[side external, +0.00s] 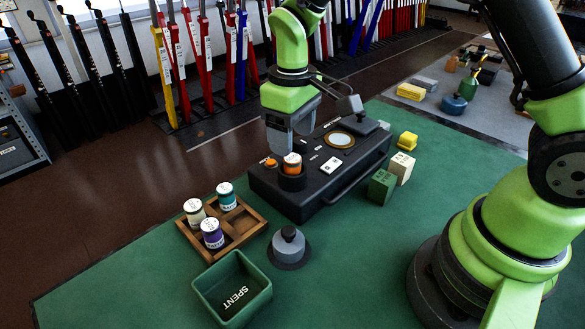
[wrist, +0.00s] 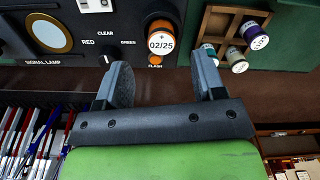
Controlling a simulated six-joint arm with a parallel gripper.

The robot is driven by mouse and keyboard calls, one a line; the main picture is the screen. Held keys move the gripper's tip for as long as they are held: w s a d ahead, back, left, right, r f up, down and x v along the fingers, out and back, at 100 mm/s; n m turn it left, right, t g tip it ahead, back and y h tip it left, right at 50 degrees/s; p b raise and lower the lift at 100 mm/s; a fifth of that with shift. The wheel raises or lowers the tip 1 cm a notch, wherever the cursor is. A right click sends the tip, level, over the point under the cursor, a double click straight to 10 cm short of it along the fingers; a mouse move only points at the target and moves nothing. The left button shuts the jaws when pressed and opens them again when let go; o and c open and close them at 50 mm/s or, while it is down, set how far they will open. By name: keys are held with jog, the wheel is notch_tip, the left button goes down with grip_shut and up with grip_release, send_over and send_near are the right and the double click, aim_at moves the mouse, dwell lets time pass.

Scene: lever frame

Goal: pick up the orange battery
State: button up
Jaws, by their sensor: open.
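The orange battery (side external: 292,163) stands upright in a round dark socket on top of the black signal lamp box (side external: 310,202). Its white top reads 02/25 in the wrist view (wrist: 161,42). My gripper (side external: 291,128) is above the box, close to the battery. In the wrist view my gripper's two fingers (wrist: 164,84) are spread apart with nothing between them. The battery shows just beyond the fingertips, between their lines. I cannot tell the exact height gap.
A wooden tray (side external: 243,236) left of the box holds teal, white and purple batteries. A green SPENT bin (side external: 232,290) and a grey knobbed lid (side external: 289,246) stand in front. Green and cream blocks (side external: 381,187) and a yellow item (side external: 407,141) sit right of the box.

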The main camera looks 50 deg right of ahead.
aim_at(292, 158)
notch_tip(292, 158, down, 5)
jog(key=shift+a+r, duration=0.15)
jog(key=shift+r, duration=0.05)
jog(key=shift+c, duration=0.4)
jog(key=c, duration=1)
jog(key=shift+r, duration=0.15)
